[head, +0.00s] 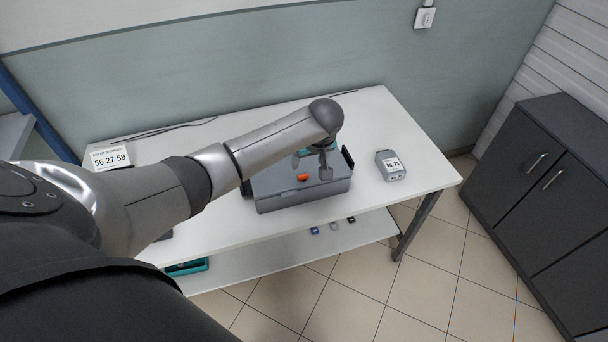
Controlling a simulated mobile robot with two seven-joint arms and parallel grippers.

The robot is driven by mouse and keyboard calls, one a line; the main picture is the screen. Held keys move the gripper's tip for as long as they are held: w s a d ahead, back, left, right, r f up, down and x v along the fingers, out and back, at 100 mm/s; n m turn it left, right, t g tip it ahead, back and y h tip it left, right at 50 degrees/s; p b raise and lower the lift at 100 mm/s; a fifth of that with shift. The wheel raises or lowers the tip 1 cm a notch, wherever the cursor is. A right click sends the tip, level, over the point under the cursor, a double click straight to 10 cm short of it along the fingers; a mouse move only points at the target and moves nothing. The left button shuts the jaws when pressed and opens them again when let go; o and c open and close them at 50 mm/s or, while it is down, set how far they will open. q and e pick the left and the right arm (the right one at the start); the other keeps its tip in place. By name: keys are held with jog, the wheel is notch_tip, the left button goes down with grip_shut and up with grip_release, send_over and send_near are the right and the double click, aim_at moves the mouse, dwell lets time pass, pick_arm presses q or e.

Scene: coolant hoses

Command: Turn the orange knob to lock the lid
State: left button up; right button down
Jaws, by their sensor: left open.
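The orange knob (303,177) sits on top of a grey box, on its closed-looking lid (285,190). The box (300,200) stands on the white table. My left arm reaches in from the left, and my left gripper (323,170) points down over the lid, just right of the knob. The gripper is open. Whether its fingers touch the lid is too small to tell. The arm hides the back left part of the box. My right gripper is not in view.
A small grey labelled device (390,166) stands right of the box on the white table (420,170). A white number sign (108,157) stands at the left. A lower shelf (270,262) holds small items. A dark cabinet (550,190) stands at the right.

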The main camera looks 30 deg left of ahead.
aim_at(303, 176)
pick_arm(q)
jog(key=b+x, duration=0.4)
jog(key=x, duration=0.7)
jog(key=shift+c, duration=0.3)
grip_shut()
